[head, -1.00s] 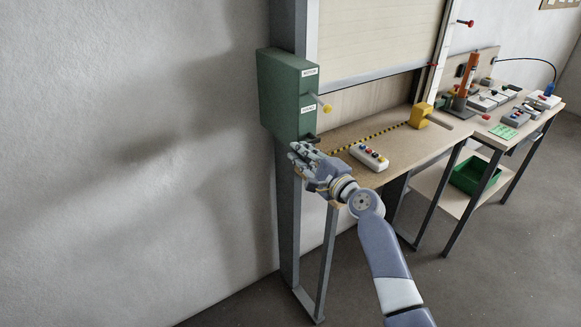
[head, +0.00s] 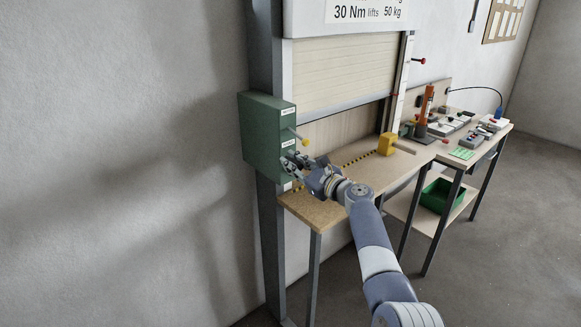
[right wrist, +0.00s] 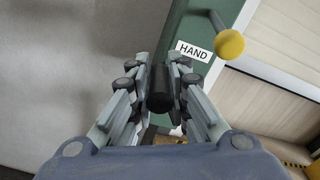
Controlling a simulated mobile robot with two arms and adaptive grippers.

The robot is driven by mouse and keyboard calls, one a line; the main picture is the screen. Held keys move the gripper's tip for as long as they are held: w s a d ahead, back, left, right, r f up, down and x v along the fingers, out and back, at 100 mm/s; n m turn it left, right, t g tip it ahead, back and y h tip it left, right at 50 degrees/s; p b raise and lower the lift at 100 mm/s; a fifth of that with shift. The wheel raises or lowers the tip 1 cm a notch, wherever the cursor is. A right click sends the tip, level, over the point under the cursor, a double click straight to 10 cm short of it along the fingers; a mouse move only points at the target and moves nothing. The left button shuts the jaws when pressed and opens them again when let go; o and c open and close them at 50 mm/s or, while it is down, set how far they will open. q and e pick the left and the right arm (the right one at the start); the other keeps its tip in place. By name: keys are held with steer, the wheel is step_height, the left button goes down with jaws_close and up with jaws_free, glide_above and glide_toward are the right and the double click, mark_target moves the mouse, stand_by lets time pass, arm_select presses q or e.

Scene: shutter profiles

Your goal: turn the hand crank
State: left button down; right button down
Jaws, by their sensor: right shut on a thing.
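The green box (head: 262,140) is fixed to the grey upright at the left of the shutter frame. In the right wrist view, a black cylindrical grip (right wrist: 160,92), which looks like the hand crank's handle, stands out below the HAND label (right wrist: 193,51). My right gripper (head: 292,163) is at the lower front of the box. It is shut on this black grip, with fingers on both sides of it. The rest of the crank is hidden behind the fingers. A lever with a yellow knob (head: 304,141) sticks out just above the gripper. My left gripper is out of view.
The shutter (head: 343,75) is partly raised above the wooden bench (head: 320,212). A yellow block (head: 388,143) stands on the bench to the right. A second table at the right holds several devices, with a green bin (head: 440,195) underneath.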

steer(key=shift+w+d+r+m+p, duration=0.4)
steer(key=shift+d+r+m, duration=0.1)
steer(key=shift+r+m, duration=0.3)
steer(key=shift+d, duration=0.1)
steer(key=c, duration=1.5)
jaws_free()
steer(key=shift+c, duration=0.2)
steer(key=shift+o, duration=0.3)
steer(key=shift+w+f, duration=0.15)
steer(key=shift+w, duration=0.05)
steer(key=v, duration=1.2)
steer(key=shift+s, duration=0.2)
steer(key=shift+f, duration=0.1)
